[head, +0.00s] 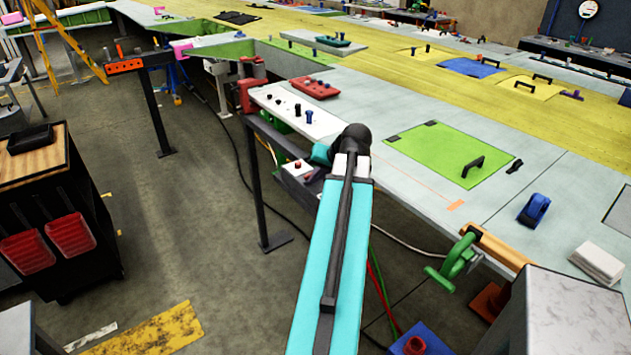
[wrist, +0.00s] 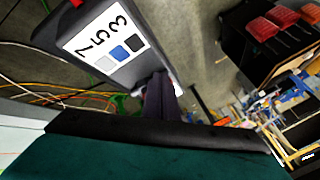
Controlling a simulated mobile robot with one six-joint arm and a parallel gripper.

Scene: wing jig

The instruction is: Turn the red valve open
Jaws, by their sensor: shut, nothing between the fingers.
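I cannot clearly pick out a red valve in either view. A round red part (head: 415,346) sits on a blue block at the bottom of the head view, but I cannot tell what it is. A small red bit (wrist: 76,3) shows at the top edge of a dark panel in the wrist view. My gripper (wrist: 160,82) is shut and empty; its dark fingers are close to the panel's lower right end in the picture, and I cannot tell whether they touch.
The panel carries a white label (wrist: 103,45) with numbers and coloured squares. A control box (head: 298,170) with a red button is under the table edge. A green clamp (head: 458,258) is at the edge on the right. Cables hang below. Open floor (head: 190,220) lies left.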

